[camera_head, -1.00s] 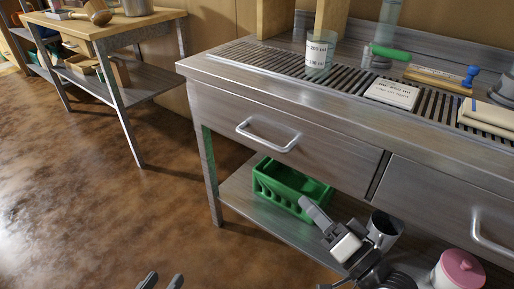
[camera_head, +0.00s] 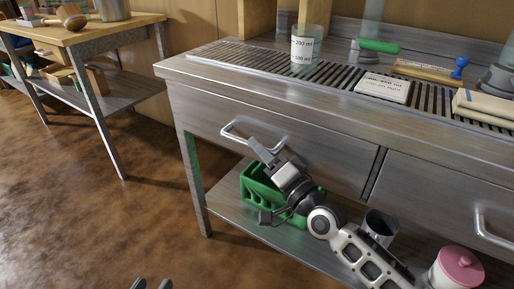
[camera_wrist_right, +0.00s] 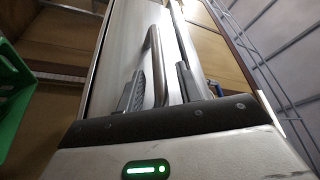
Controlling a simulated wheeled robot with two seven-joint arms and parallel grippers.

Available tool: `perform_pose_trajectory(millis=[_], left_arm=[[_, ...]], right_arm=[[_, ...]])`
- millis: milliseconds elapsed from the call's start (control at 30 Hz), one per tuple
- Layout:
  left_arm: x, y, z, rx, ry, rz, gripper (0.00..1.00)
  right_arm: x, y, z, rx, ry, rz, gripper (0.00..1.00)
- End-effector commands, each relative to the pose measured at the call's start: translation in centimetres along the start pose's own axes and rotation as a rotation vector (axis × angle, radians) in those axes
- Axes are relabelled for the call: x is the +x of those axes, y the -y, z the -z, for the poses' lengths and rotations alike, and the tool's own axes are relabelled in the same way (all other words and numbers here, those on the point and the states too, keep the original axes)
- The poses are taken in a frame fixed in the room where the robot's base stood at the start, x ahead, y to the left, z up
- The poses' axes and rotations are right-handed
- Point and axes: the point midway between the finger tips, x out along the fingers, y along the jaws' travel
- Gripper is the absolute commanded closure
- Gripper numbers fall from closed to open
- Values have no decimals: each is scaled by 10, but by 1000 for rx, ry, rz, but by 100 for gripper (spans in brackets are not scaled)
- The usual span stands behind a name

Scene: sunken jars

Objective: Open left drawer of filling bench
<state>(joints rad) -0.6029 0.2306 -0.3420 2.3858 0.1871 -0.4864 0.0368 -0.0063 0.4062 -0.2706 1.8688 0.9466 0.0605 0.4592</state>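The filling bench (camera_head: 300,100) is a steel bench with two drawers side by side. Its left drawer (camera_head: 335,160) looks shut, its front flush with the bench. The drawer's bar handle (camera_head: 240,130) is partly hidden behind my right gripper (camera_head: 262,150). In the right wrist view, the handle (camera_wrist_right: 152,62) runs between the two fingers of my right gripper (camera_wrist_right: 158,88). The fingers are apart, with a gap on the right side of the bar.
A green crate (camera_head: 258,195) is on the lower shelf behind my right arm, with a metal cup (camera_head: 380,226) and a pink-lidded jar (camera_head: 459,268) to the right. The floor at left is clear.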

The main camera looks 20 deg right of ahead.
Motion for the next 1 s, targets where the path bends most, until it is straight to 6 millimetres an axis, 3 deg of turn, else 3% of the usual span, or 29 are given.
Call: perform_pose_trajectory(millis=[167,467,500,633,1000], left_arm=[[0,0,0,-6,-2,-2,64],[0,0,0,-7,-5,-4,64],[0,-1,1,-7,-5,-4,64],[0,-1,1,-7,-6,-4,64],[0,0,13,17,-14,3,64]], right_arm=[[16,0,0,1,0,0,64],[18,0,0,0,1,-1,64],[18,0,0,0,1,-1,67],[18,0,0,0,1,-1,100],[19,0,4,-3,-21,-14,100]])
